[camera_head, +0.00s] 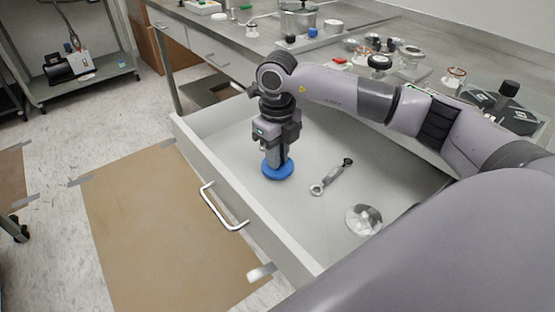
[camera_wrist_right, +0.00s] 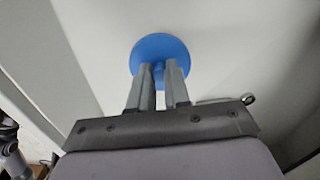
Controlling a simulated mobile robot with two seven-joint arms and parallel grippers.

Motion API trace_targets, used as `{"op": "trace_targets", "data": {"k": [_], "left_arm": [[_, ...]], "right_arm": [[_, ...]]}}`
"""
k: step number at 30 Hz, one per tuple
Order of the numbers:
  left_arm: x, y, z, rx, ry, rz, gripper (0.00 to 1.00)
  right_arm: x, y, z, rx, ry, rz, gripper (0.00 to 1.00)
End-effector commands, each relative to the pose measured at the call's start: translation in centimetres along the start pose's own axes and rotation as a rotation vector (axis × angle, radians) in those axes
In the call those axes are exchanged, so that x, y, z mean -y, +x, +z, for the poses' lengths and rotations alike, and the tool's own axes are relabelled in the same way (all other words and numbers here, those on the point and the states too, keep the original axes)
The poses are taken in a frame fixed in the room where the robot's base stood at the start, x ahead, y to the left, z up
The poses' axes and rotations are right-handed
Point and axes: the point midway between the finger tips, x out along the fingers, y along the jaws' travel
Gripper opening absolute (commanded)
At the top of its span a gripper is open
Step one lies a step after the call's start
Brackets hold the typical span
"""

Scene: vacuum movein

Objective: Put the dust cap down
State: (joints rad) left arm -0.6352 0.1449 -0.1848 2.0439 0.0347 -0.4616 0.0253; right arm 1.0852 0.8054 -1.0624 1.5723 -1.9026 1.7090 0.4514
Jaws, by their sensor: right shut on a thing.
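The dust cap is a round blue disc (camera_head: 277,170) inside the open drawer, towards its left end in the head view. My right gripper (camera_head: 277,160) points down and is shut on the blue dust cap, which also shows beyond the fingertips in the right wrist view (camera_wrist_right: 160,52). The cap is at or very near the drawer floor; I cannot tell whether it touches. The drawer (camera_head: 312,225) is pale grey with a metal handle. My left gripper is not in view.
A wrench-like metal tool (camera_head: 332,177) and a round clear or metallic disc (camera_head: 363,220) lie in the drawer to the right of the cap. The bench (camera_head: 230,57) above holds a pot (camera_head: 298,18) and several fittings. Drawer floor between the cap and the tool is clear.

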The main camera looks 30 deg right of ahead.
Motion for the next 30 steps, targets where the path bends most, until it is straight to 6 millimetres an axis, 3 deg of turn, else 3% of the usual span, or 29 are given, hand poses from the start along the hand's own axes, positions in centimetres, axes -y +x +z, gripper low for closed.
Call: {"op": "trace_targets", "data": {"k": [3,14,15,17,18,26,30], "left_arm": [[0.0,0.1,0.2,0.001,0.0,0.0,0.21],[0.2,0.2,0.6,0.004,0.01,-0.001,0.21],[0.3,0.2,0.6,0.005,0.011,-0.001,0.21],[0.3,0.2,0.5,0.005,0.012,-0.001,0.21],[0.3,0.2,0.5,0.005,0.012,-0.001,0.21],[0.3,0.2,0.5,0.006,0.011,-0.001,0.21],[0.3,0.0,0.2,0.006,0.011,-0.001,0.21]], "right_arm": [[0.0,1.6,0.0,0.0,-0.001,0.0,0.0],[0.0,2.0,0.0,0.001,-0.001,0.0,0.0],[0.0,2.0,0.0,0.001,-0.001,0.0,0.2],[0.0,1.9,0.0,0.001,-0.001,0.0,0.4],[0.0,1.9,0.0,0.001,-0.001,0.0,0.42],[0.0,1.8,0.0,0.001,-0.001,0.0,0.42],[0.0,0.8,0.1,0.004,-0.001,0.0,0.42]]}}
